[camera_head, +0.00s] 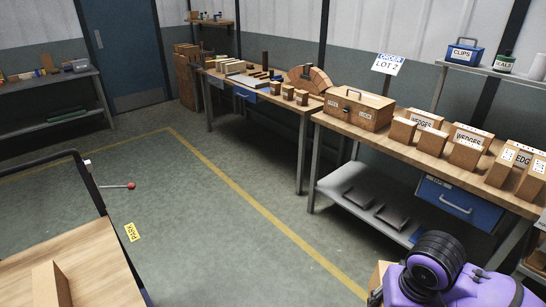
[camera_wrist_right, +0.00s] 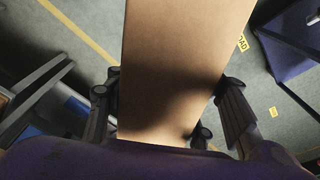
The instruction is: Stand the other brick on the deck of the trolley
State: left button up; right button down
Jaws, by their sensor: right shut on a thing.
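The trolley's wooden deck (camera_head: 100,268) shows at the lower left, cut off by the frame edge. One tan brick (camera_head: 50,286) is on it, its lower part cut off. My right gripper (camera_wrist_right: 168,112) is shut on another tan brick (camera_wrist_right: 185,55), with black fingers on both sides of it in the right wrist view. The floor shows beyond this brick, so it is held in the air. In the head view my purple right arm hides most of it; a small tan part (camera_head: 377,279) shows at its left. My left gripper is not in view.
The trolley's black handle (camera_head: 97,190) and red-knobbed lever (camera_head: 131,186) rise beside the deck. A workbench (camera_head: 390,145) at right holds a wooden toolbox (camera_head: 358,107) and several tan blocks with "WEDGES" labels (camera_head: 468,138). Floor between trolley and bench is clear, with a yellow line.

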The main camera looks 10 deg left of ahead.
aim_at(104, 288)
jog(key=k+j+u, duration=0.15)
jog(key=j, duration=0.3)
jog(key=k+j+u, duration=0.15)
jog(key=j, duration=0.35)
jog(key=k+j+u, duration=0.15)
jog(key=j, duration=0.35)
jog(key=k+j+u, duration=0.15)
jog(key=j, duration=0.35)
jog(key=j+u, duration=0.15)
jog(key=j, duration=0.35)
jog(key=j+u, duration=0.2)
jog(key=j, duration=0.3)
jog(key=i+l+u, duration=0.2)
jog(key=i, duration=0.35)
